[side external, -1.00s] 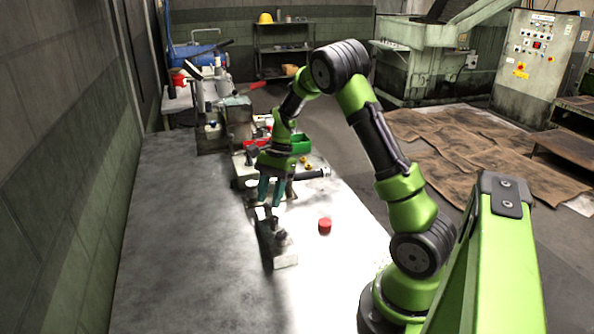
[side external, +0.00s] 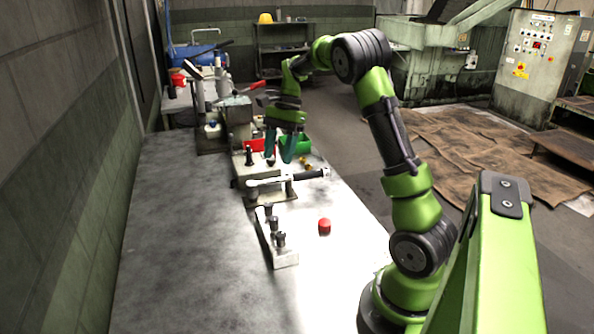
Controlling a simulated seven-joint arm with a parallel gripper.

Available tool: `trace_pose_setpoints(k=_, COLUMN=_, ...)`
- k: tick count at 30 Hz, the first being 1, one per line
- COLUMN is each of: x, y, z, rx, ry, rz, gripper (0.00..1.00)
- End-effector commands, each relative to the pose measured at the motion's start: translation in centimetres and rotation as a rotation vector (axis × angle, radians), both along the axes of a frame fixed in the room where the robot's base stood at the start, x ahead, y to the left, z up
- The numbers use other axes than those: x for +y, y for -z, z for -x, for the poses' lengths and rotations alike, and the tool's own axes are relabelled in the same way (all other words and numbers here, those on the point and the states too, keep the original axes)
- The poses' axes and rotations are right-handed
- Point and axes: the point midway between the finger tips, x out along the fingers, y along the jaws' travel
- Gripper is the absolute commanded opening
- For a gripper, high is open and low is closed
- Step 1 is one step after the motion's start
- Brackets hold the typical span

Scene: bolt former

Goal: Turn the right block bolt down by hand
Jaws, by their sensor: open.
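A narrow grey block (side external: 284,258) lies on the table in the middle of the view. How deep each bolt sits is too small to tell. My gripper (side external: 280,161) points down with its two teal fingers apart and nothing visible between them. It is in the air beyond the block, apart from the bolts.
A red round piece (side external: 324,226) sits right of the block. The table's left is clear.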

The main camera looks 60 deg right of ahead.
Motion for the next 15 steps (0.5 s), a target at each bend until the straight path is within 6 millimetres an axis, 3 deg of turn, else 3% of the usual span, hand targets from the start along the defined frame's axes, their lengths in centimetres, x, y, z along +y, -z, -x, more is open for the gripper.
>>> trace_pose_setpoints(k=6, x=-1.5, y=-3.5, z=0.1, rx=-0.001, ry=-0.001, rz=0.001, gripper=0.51)
trace_pose_setpoints(k=15, x=-1.9, y=-4.7, z=0.2, rx=0.001, ry=0.000, rz=-0.001, gripper=0.51)
